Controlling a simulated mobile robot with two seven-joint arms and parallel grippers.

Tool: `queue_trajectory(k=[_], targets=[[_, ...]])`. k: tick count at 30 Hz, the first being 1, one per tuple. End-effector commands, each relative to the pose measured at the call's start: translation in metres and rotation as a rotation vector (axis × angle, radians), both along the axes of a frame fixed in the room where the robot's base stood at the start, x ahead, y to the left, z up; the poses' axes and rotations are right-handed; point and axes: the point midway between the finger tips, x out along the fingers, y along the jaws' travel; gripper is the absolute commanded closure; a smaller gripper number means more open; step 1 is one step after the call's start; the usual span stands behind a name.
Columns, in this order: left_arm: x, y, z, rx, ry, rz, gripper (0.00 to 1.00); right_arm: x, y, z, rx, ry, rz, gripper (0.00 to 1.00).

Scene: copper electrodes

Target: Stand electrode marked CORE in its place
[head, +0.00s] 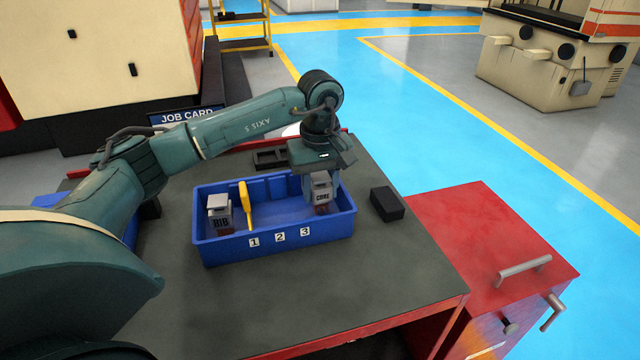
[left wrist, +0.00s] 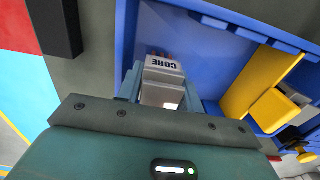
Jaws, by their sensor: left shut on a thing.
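The electrode marked CORE (head: 321,188) is a grey block with a copper-brown lower part. It is upright at the right end of the blue box (head: 222,252), behind the label 3 (head: 305,231). My left gripper (head: 320,175) points down over it and is shut on its grey block. In the left wrist view the CORE block (left wrist: 164,68) shows between the fingers, beside the box wall. I cannot tell whether its bottom touches the box floor. My right gripper is not in view.
The electrode marked RIB (head: 220,213) stands at the box's left end, behind label 1. A yellow piece (head: 246,204) leans in the box beside it. A black block (head: 387,204) lies right of the box. A black tray (head: 269,159) is behind. The front tabletop is clear.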

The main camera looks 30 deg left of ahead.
Motion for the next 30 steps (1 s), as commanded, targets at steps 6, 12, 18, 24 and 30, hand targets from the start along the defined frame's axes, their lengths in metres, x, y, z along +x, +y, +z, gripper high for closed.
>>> queue_trajectory(k=[6, 12, 18, 24, 30], targets=[[0.001, 0.000, 0.001, 0.000, -0.004, 0.001, 1.00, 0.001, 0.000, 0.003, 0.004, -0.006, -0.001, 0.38], [0.001, 0.000, 0.000, 0.000, -0.004, 0.000, 1.00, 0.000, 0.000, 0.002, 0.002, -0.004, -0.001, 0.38], [0.001, 0.000, -0.002, -0.001, -0.003, 0.000, 1.00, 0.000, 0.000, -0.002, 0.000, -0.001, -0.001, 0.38], [0.001, 0.000, -0.005, -0.001, -0.003, 0.000, 1.00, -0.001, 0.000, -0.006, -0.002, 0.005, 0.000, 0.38], [0.001, 0.000, -0.008, -0.001, -0.003, 0.001, 1.00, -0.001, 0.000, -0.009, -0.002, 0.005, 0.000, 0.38]])
